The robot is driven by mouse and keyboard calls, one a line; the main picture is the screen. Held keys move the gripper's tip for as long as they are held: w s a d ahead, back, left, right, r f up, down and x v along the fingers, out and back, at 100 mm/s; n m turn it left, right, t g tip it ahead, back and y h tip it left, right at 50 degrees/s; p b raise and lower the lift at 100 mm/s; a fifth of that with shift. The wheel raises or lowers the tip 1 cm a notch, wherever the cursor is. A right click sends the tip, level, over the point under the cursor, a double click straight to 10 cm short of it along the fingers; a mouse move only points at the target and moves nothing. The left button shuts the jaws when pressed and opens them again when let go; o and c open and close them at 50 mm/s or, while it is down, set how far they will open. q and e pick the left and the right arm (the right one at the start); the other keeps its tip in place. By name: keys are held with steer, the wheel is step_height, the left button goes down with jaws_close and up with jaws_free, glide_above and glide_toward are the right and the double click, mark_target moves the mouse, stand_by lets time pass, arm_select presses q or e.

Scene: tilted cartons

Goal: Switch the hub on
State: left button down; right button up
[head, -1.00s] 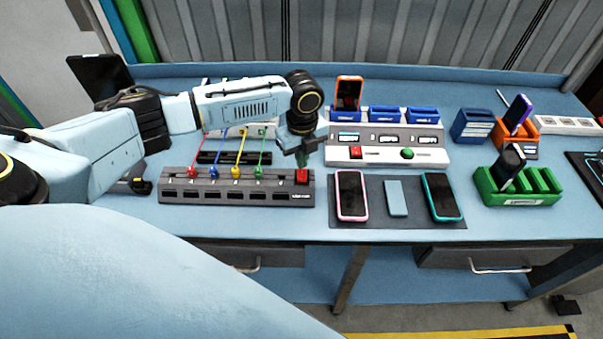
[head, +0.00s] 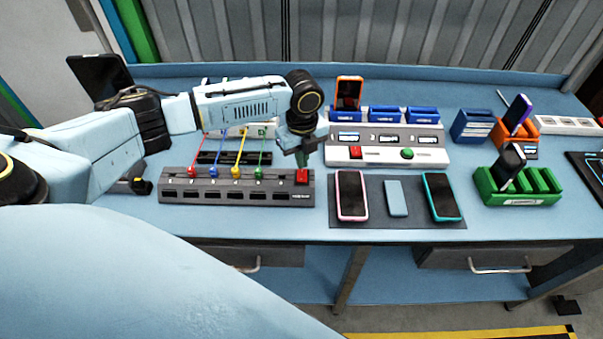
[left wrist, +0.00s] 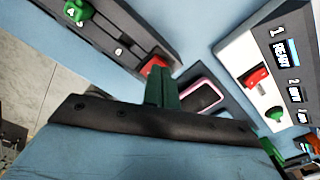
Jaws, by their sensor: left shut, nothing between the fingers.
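The hub is a dark grey strip (head: 215,195) on the left half of the blue table, with several sockets along its front. Colored plugs with cords stand in its top. Its red switch (head: 302,176) is at the right end and also shows in the left wrist view (left wrist: 154,65). My left gripper (head: 303,158) is directly above the switch, pointing down. In the left wrist view its green fingertips (left wrist: 160,90) are shut together and empty, right at the red switch. I cannot tell for sure whether they touch it. My right gripper is not in view.
A white charging station (head: 385,155) with a red and a green button stands right of the hub. A dark mat (head: 374,218) with phones lies in front of it. A green rack (head: 520,188) is further right. Cords rise left of my gripper.

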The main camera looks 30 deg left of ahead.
mark_target(302, 171)
arm_select(q)
steer(key=shift+f+b, duration=0.45)
steer(key=shift+f, duration=0.65)
stand_by(0.5)
steer(key=shift+s, duration=0.1)
step_height(302, 171, up, 7)
steer(key=p, duration=0.7)
steer(key=shift+r+p, duration=0.1)
steer(key=shift+p, duration=0.3)
